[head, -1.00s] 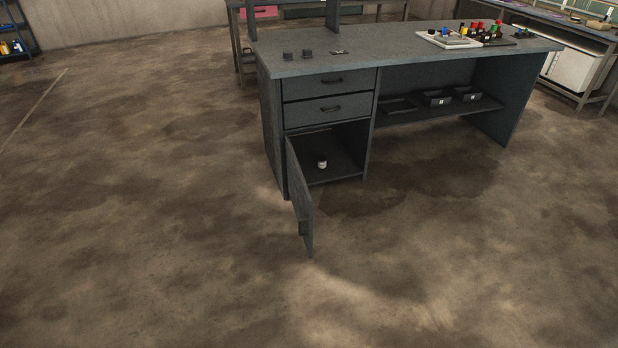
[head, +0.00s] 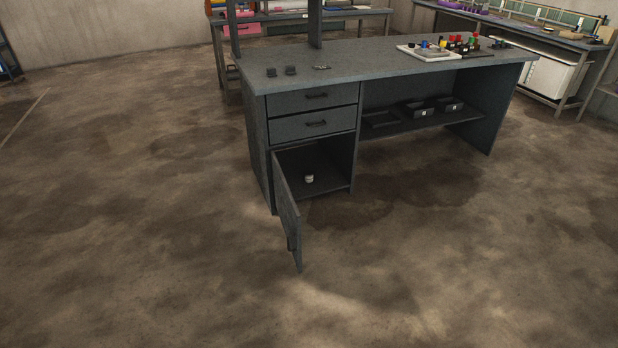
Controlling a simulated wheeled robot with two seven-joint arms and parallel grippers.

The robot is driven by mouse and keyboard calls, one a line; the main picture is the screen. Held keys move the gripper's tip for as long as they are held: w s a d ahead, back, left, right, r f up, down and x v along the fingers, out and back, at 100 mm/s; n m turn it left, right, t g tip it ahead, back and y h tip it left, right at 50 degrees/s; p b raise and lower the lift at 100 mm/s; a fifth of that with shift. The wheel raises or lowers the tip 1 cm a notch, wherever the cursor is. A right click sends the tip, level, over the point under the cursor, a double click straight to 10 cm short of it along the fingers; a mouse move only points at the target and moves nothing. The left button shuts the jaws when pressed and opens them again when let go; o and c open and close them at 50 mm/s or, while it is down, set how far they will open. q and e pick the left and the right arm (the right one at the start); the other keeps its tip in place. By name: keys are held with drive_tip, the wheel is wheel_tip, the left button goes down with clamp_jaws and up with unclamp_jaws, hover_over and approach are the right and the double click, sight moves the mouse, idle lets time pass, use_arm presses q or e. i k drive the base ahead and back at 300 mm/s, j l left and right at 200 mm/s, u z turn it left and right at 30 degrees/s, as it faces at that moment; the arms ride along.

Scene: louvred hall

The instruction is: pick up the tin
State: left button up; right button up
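A small pale tin (head: 309,178) stands on the floor of the open cupboard (head: 335,183) at the lower left of the grey desk (head: 380,61). The cupboard door (head: 287,211) is swung open toward me, and the tin shows just to the right of it. Neither of my grippers is in view.
Two shut drawers (head: 311,113) sit above the cupboard. The desk top holds small dark items and a white tray (head: 428,53) with coloured pieces. Dark bins (head: 418,109) stand on the desk's lower shelf. The floor before the desk is clear.

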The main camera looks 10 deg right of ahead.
sight(308, 173)
drive_tip(key=i+l+z, duration=0.45)
drive_tip(key=i, duration=0.25)
drive_tip(key=i+l+z, duration=0.25)
drive_tip(key=i+z, duration=0.2)
drive_tip(key=i, duration=0.25)
drive_tip(key=i+z, duration=0.45)
drive_tip(key=i, duration=0.3)
drive_tip(key=i+u, duration=0.3)
drive_tip(key=i, duration=0.2)
drive_tip(key=i+l+u, duration=0.1)
drive_tip(key=i+u, duration=0.2)
drive_tip(key=i, duration=0.2)
